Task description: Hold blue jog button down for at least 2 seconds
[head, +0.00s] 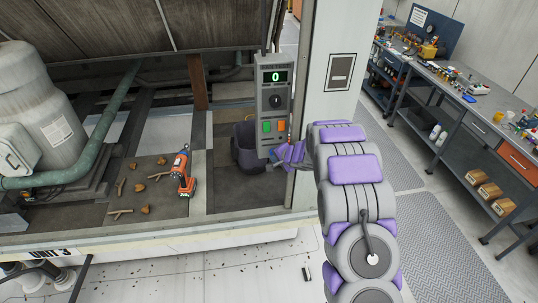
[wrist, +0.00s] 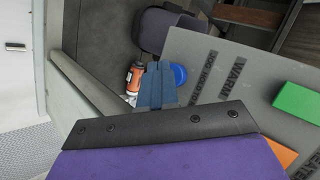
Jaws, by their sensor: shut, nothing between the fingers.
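I cannot tell whether the tips touch the button. In the head view my gripper (head: 272,159) is at the box's lower right edge.
A green button (wrist: 298,101) and an orange button (wrist: 281,155) are near on the panel. A dark bin (head: 247,150) stands behind the box. An orange drill (head: 184,172) and loose debris lie on the deck to the left. The upright post (head: 322,90) is close to my arm.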

